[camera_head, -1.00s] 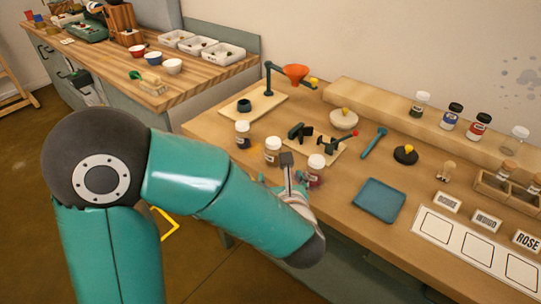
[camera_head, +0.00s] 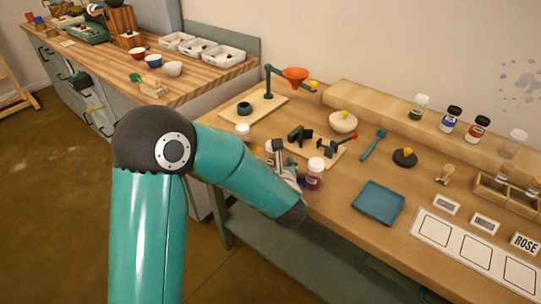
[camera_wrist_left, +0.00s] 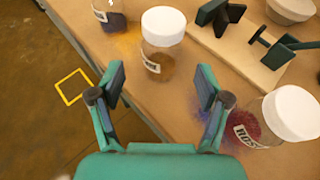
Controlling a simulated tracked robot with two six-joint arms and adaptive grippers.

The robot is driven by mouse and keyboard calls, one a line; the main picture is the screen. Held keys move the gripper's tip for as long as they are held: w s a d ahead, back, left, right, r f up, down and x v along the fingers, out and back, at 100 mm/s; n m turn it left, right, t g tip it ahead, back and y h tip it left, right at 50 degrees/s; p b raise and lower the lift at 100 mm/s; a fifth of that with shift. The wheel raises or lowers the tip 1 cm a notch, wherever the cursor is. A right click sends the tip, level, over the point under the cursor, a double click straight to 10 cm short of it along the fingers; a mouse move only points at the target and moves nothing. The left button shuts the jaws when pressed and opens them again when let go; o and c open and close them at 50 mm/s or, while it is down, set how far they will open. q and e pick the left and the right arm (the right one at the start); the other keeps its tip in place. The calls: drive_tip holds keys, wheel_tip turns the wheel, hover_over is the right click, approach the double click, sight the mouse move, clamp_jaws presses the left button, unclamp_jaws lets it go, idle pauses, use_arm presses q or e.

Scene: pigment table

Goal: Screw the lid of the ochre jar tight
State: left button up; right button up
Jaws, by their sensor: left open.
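The ochre jar (camera_wrist_left: 160,62) stands upright on the table with a white lid (camera_wrist_left: 163,25) on top. In the left wrist view it is ahead of my left gripper (camera_wrist_left: 162,82), in line with the gap between the fingers. The fingers are open and empty, apart from the jar. In the head view my left gripper (camera_head: 283,160) is in front of the ochre jar (camera_head: 269,147) and hides much of it. I cannot tell how tight the lid is. My right gripper is not in view.
The rose jar (camera_wrist_left: 282,118) stands close on the right. A jar with dark powder (camera_wrist_left: 108,15) stands on the left. A wooden board (camera_wrist_left: 236,55) with a dark clamp-like fixture (camera_head: 300,134) lies behind.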

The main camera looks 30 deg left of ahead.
sight(274, 160)
use_arm(q)
drive_tip(key=shift+w+a+f, duration=0.1)
drive_tip(key=shift+w+a, duration=0.1)
drive_tip(key=shift+w+a, duration=0.2)
drive_tip(key=shift+w, duration=0.1)
drive_tip(key=p+x, duration=0.1)
drive_tip(key=x, duration=0.3)
drive_tip(key=shift+w+f+p, duration=0.15)
drive_tip(key=shift+p, duration=0.15)
drive_tip(key=c, duration=1.4)
wheel_tip(274, 160, up, 20)
drive_tip(key=p, duration=0.1)
